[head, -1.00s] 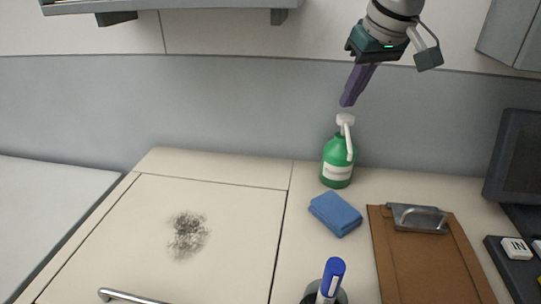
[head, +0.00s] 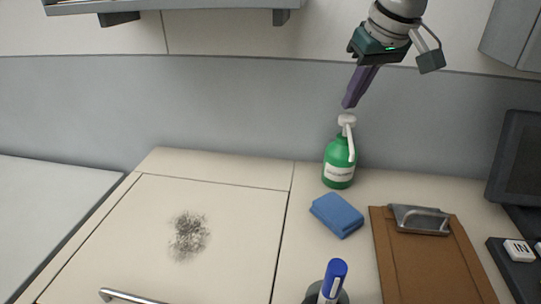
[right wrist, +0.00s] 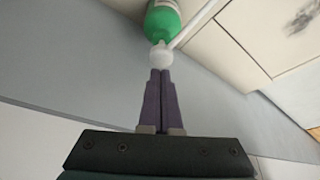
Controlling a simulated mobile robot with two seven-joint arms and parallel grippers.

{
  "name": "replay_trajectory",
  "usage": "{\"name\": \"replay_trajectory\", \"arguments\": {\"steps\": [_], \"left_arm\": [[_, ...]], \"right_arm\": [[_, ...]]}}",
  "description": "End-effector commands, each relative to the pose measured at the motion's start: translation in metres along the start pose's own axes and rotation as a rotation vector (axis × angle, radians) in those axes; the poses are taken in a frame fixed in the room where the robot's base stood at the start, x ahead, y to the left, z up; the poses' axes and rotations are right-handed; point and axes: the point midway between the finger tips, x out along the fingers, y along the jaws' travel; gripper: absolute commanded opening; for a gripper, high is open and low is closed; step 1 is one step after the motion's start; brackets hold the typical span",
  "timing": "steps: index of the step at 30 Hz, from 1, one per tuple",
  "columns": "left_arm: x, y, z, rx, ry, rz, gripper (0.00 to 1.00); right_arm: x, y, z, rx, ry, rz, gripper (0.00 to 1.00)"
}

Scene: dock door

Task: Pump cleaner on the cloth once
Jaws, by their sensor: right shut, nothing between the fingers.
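A green pump bottle (head: 338,164) with a white label and white pump head (head: 347,119) stands upright on the counter near the wall. Its spout points toward the front, over the side of a folded blue cloth (head: 337,215) lying in front of it. My right gripper (head: 348,104) is shut and empty, fingers pointing down just above the pump head. In the right wrist view its closed fingertips (right wrist: 160,71) are close to the pump head (right wrist: 159,56); I cannot tell whether they touch. The green bottle (right wrist: 162,20) shows beyond. My left gripper is not in view.
A brown clipboard (head: 422,262) lies right of the cloth. A cup holding a blue marker (head: 333,280) stands at the front. A dark smudge (head: 188,234) marks the panel at left, with a metal handle (head: 132,297) below. A dark screen (head: 518,158) stands at right.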

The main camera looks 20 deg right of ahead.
Motion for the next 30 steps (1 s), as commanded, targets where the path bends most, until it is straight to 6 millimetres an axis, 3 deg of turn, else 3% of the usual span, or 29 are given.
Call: {"name": "replay_trajectory", "arguments": {"steps": [22, 30], "left_arm": [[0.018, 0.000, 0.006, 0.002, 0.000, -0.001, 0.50], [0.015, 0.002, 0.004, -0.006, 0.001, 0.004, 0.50]], "right_arm": [[0.026, 0.000, 0.011, 0.000, -0.001, -0.001, 0.00], [0.023, 0.000, 0.010, -0.001, -0.002, 0.000, 0.00]]}}
